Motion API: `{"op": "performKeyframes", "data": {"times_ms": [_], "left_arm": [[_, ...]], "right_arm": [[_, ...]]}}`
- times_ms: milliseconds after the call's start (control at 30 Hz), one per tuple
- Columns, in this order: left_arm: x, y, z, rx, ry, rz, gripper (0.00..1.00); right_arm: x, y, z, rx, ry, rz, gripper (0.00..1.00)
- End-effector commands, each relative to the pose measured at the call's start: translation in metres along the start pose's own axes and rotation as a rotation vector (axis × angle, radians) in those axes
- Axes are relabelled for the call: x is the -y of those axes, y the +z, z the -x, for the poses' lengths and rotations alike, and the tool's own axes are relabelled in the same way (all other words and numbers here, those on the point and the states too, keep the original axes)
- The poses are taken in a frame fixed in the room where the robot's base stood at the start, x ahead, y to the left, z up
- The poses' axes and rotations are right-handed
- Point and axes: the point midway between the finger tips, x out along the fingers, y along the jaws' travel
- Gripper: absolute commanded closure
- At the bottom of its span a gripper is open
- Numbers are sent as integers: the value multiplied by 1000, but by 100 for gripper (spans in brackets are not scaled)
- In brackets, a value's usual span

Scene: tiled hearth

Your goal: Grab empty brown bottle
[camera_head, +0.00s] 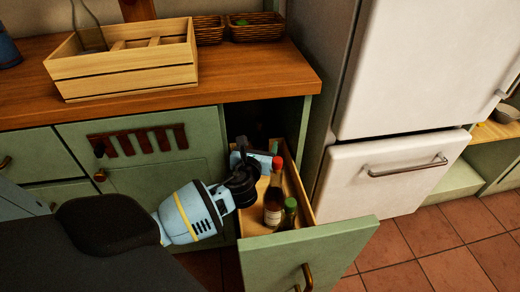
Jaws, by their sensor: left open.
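A dark brown bottle (273,198) with a red cap and pale label stands in the open drawer (328,240). A shorter green-capped bottle (290,215) stands just in front of it. Another bottle, see-through and brownish (88,30), stands in the wooden crate on the counter, its top cut off by the frame. My left gripper (256,161) is open over the back part of the drawer, just behind and left of the red-capped bottle. Whether a finger touches that bottle is unclear. The bottles' contents are hard to tell. My right gripper is out of view.
The slatted wooden crate (125,75) sits on the wooden counter (230,82), with two baskets (256,28) behind it. A white fridge (405,75) stands right of the drawer. Green cabinet fronts (165,175) lie left. Tiled floor (430,255) is clear at the right.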

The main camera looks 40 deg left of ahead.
Motion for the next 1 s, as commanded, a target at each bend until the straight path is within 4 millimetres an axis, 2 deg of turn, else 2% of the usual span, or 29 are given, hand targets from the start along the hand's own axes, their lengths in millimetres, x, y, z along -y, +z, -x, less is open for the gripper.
{"op": "performKeyframes", "data": {"times_ms": [333, 667, 1000], "left_arm": [[-3, 2, -44, 0, 1, 1, 23], [-3, 4, -50, 0, 0, 1, 23], [-3, 4, -49, 0, 0, 1, 68]], "right_arm": [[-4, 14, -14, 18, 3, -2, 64], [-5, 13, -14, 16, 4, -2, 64], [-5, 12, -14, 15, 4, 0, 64]]}}
